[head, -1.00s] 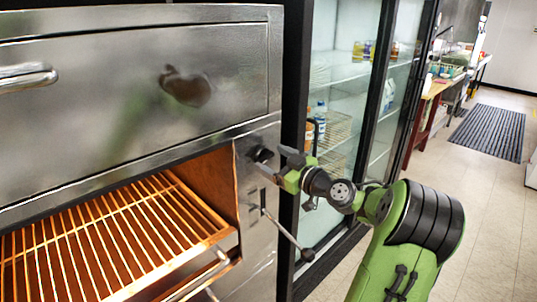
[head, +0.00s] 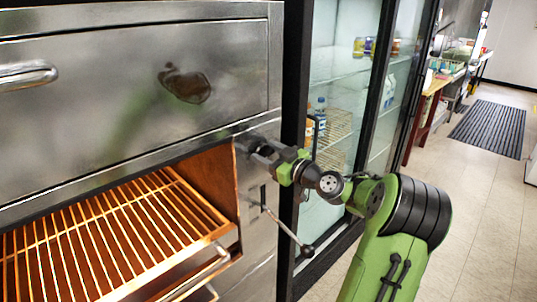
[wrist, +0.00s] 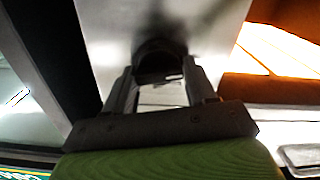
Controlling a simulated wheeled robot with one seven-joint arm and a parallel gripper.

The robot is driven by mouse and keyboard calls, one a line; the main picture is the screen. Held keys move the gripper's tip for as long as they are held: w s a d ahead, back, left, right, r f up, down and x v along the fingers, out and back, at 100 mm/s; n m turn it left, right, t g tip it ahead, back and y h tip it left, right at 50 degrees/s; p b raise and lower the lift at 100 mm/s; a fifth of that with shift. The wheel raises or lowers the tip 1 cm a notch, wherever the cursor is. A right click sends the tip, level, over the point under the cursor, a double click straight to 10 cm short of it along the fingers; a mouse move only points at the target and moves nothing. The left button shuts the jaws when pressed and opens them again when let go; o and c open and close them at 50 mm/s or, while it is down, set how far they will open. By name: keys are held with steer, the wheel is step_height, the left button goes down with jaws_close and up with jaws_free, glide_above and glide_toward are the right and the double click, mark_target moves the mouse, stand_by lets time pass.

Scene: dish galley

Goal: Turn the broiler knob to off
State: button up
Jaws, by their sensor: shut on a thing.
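The broiler (head: 135,75) is a steel cabinet filling the left of the head view, with its glowing orange cavity open below. Its dark knob (head: 257,146) sits on the right front panel, just right of the cavity. My gripper (head: 262,153) reaches it from the right and is shut on the knob. In the wrist view the dark round knob (wrist: 160,62) lies between the two fingers of my gripper (wrist: 162,88). The fingers partly cover the knob in the head view, and I cannot read its pointer or any markings.
A wire rack (head: 120,235) lies in the cavity. A lever with a ball end (head: 306,251) sticks out below the knob. A glass-door fridge (head: 340,110) stands right of the broiler. The tiled floor (head: 480,210) at right is clear apart from a dark mat (head: 490,130).

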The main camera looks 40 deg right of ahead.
steer(key=shift+m, duration=0.3)
steer(key=m, duration=0.4)
steer(key=shift+d+m, duration=0.1)
steer(key=shift+m, duration=0.3)
steer(key=m+p, duration=0.2)
steer(key=m, duration=0.3)
steer(key=shift+d, duration=0.1)
steer(key=m+p, duration=0.3)
steer(key=m, duration=0.2)
steer(key=shift+d+m, duration=0.1)
steer(key=shift+m, duration=0.3)
steer(key=shift+f+m+p, duration=0.15)
steer(key=shift+m+p, duration=0.7)
steer(key=shift+m, duration=0.3)
steer(key=shift+f+m+p, duration=0.1)
steer(key=shift+m+p, duration=0.75)
steer(key=shift+m, duration=0.3)
steer(key=o, duration=1)
steer(key=shift+s, duration=0.1)
